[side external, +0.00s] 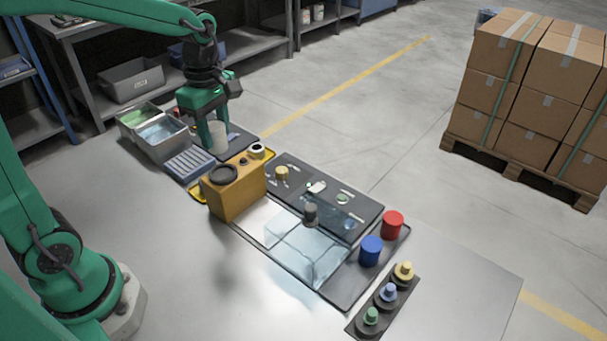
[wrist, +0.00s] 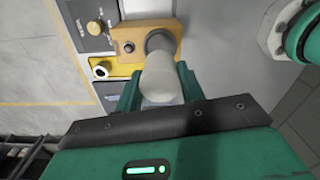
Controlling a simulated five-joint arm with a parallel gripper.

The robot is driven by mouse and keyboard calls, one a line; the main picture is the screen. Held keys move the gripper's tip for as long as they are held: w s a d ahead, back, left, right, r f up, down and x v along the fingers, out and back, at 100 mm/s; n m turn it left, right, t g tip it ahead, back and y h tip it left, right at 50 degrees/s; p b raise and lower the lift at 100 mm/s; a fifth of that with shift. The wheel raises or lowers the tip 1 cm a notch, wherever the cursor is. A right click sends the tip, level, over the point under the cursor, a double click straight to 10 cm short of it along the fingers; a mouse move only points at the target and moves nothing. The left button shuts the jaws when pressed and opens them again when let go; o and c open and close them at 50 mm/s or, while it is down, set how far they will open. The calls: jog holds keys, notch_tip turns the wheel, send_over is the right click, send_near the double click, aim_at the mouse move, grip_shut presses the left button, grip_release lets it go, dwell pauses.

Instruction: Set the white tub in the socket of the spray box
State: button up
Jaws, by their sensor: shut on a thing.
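The white tub (side external: 219,138) is held between the fingers of my gripper (side external: 208,134), which is shut on it. In the wrist view the tub (wrist: 160,78) fills the space between the two green fingers (wrist: 160,90). The spray box (side external: 238,190) is an orange-yellow block with a dark round socket (side external: 223,175) on top. In the side view the tub is behind the box, apart from the socket. In the wrist view the tub partly covers the dark socket (wrist: 160,40) of the box (wrist: 127,36).
A clear hood (side external: 305,250), a dark control panel (side external: 320,195), a blue cylinder (side external: 370,251) and a red cylinder (side external: 392,225) are to the right. The front left table is clear.

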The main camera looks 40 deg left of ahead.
aim_at(218, 150)
jog(key=shift+f, duration=2.65)
jog(key=shift+f, duration=0.9)
dwell(0.6)
jog(key=o, duration=1.1)
jog(key=shift+o, duration=0.5)
jog(key=o, duration=0.3)
jog(key=shift+o, duration=0.5)
jog(key=shift+r, duration=0.2)
jog(key=shift+r, duration=3.25)
